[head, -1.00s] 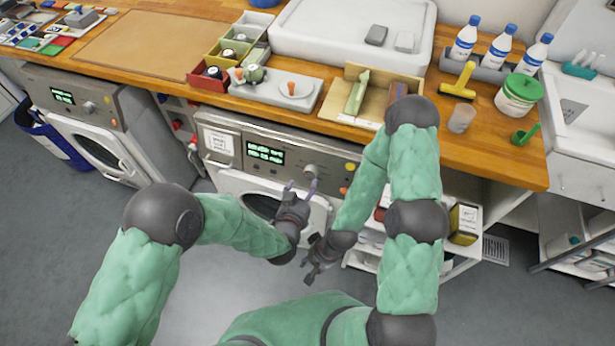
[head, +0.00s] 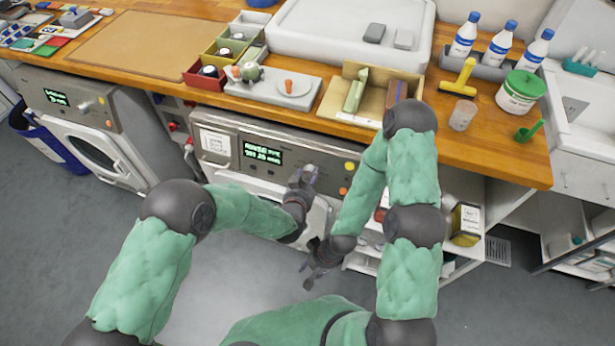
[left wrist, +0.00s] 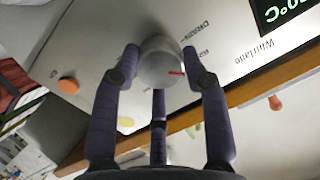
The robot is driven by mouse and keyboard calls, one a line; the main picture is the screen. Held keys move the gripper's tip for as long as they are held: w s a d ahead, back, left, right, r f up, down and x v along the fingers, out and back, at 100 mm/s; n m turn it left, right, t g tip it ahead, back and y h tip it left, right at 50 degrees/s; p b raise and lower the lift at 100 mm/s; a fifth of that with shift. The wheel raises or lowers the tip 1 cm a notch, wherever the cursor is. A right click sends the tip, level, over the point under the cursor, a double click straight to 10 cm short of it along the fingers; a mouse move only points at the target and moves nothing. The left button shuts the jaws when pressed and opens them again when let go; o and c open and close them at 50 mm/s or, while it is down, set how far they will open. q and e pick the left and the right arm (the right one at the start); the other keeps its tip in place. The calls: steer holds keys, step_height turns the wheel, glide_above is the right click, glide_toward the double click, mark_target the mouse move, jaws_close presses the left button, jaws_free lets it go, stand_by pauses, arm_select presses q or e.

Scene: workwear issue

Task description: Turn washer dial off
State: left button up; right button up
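The washer (head: 222,160) under the counter has a lit green display (head: 262,154) and a round grey dial (head: 311,170).
An orange button (left wrist: 68,86) sits on the panel beside the dial. A second machine (head: 75,105) stands at the left. The wooden counter (head: 400,140) above holds a divided box, bottles (head: 500,45) and a green-lidded tub (head: 520,92).

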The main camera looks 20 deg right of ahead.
arm_select(q)
steer(key=c, duration=0.3)
steer(key=m, duration=0.4)
steer(key=shift+t, duration=0.3)
steer(key=m, duration=0.4)
steer(key=shift+d, duration=0.1)
steer(key=shift+m, duration=0.4)
steer(key=o, duration=1.1)
steer(key=shift+o, duration=0.2)
